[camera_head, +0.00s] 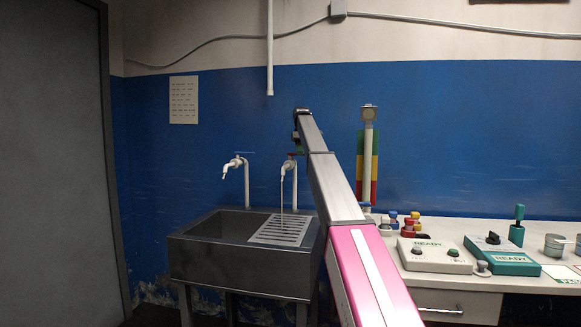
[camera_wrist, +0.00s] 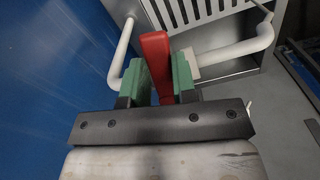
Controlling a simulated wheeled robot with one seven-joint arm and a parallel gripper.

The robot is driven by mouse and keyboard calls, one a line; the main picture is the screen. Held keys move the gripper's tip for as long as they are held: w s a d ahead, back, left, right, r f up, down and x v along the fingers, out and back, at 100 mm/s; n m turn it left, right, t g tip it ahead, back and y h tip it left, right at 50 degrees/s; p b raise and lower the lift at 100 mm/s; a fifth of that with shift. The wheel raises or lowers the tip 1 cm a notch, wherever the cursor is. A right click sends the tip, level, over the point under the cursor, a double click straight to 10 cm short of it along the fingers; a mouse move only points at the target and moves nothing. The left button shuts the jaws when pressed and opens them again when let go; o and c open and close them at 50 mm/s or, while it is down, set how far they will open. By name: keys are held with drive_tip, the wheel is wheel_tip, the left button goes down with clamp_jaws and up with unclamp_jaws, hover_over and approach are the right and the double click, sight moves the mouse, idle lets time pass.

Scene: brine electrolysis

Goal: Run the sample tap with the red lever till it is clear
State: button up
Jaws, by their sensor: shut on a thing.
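The sample tap (camera_head: 285,172) is the right one of two white taps over the sink. A thin stream (camera_head: 282,200) runs from its spout onto the slotted drain board; its colour is too faint to judge. The red lever (camera_wrist: 155,48) stands between the green finger pads of my gripper (camera_wrist: 158,75), which is shut on it. In the head view my gripper (camera_head: 298,148) is at the top of this tap, and my arm comes in from the lower right. The tap's white pipe (camera_wrist: 235,50) shows beside the lever in the wrist view.
A left tap (camera_head: 234,166) with a blue lever is close by. The grey sink (camera_head: 235,262) has a slotted drain board (camera_head: 268,234). To the right, a bench (camera_head: 455,284) carries a white control box (camera_head: 434,262), a teal box (camera_head: 502,262) and coloured small items.

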drive_tip(key=shift+s+a+m, duration=0.15)
drive_tip(key=shift+s+m, duration=0.05)
drive_tip(key=shift+m, duration=0.2)
drive_tip(key=m, duration=0.1)
drive_tip(key=s+a+m, duration=0.1)
drive_tip(key=m, duration=0.1)
drive_tip(key=shift+s+a+m, duration=0.1)
drive_tip(key=shift+m, duration=0.2)
